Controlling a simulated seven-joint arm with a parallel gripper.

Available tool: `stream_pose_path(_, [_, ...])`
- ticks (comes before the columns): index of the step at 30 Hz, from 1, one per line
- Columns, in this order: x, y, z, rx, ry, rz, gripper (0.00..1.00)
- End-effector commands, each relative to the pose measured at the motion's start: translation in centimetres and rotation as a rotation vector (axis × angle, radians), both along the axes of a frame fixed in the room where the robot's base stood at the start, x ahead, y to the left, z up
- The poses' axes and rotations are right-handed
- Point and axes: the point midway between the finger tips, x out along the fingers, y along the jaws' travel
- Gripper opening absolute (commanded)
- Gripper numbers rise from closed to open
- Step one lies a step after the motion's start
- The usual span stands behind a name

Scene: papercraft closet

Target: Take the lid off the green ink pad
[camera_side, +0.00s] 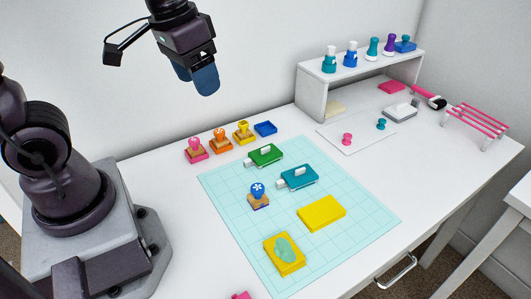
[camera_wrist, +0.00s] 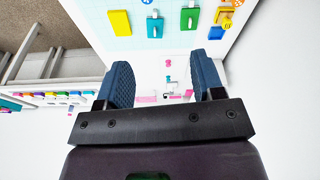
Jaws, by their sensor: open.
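The green ink pad (camera_side: 265,155) lies near the back edge of the light grid mat (camera_side: 225,190), with a white handle on its lid. It also shows in the wrist view (camera_wrist: 189,19), at the top right of centre. A similar teal ink pad (camera_side: 298,177) with a white handle lies beside it, and it shows in the wrist view (camera_wrist: 155,28) to the left of the green one. My gripper (camera_side: 200,80) hangs high above the table at the back left, well away from the pads. In the wrist view its blue fingers (camera_wrist: 164,82) are apart with nothing between them.
Several stamps (camera_side: 220,138) and a blue tray (camera_side: 265,128) stand behind the mat. A blue-topped stamp (camera_side: 258,194), a yellow block (camera_side: 321,213) and a yellow piece with a green oval (camera_side: 284,254) are on the mat. A white shelf (camera_side: 345,76) with bottles stands at the back right.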

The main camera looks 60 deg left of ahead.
Motion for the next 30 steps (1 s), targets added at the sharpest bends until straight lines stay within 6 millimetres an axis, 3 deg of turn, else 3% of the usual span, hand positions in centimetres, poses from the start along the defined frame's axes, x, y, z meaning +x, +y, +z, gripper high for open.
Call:
stream_pose_path(9, [8.2, 3.7, -7.0, -0.073, 0.211, 0.449, 0.62])
stream_pose_path(19, [14.9, 8.1, -15.9, -0.083, 0.277, 1.065, 0.62])
stream_pose_path(21, [16.2, 8.7, -16.5, -0.096, 0.252, 1.191, 0.62])
stream_pose_path(24, [17.8, 9.0, -15.7, -0.131, 0.199, 1.325, 0.62])
stream_pose_path(30, [18.0, 9.0, -15.9, -0.154, 0.184, 1.463, 0.62])
